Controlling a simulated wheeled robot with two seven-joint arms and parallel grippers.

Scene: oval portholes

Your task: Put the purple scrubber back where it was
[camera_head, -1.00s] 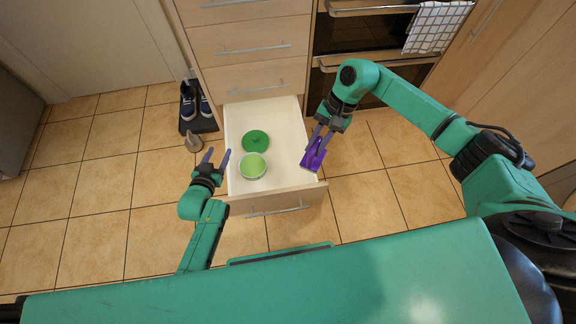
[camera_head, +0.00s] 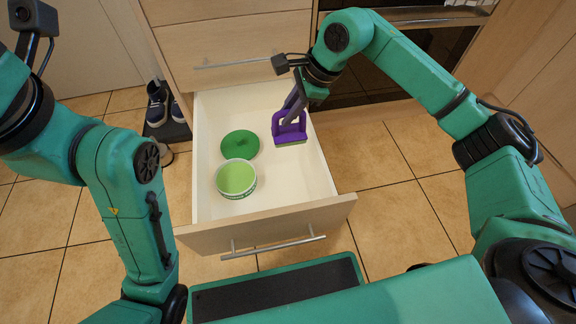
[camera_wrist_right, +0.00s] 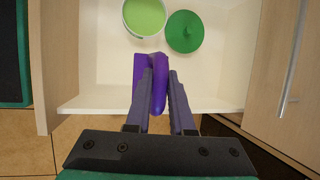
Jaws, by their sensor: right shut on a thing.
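The purple scrubber (camera_head: 290,128) has a purple handle and a thin green underside. My right gripper (camera_head: 296,104) is shut on its handle and holds it over the right side of the open drawer (camera_head: 290,185). In the right wrist view the scrubber (camera_wrist_right: 151,80) sits between the fingers of my right gripper (camera_wrist_right: 158,88), with the white drawer floor behind it. I cannot tell whether its underside touches the drawer floor. My left arm shows at the left of the head view, but its gripper is not in view.
In the drawer, left of the scrubber, are a green lid (camera_head: 240,145) and a light green bowl (camera_head: 236,178). The drawer's front panel (camera_head: 270,226) faces me. Dark shoes (camera_head: 157,103) stand on a mat left of the drawer. The drawer's right front floor is bare.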

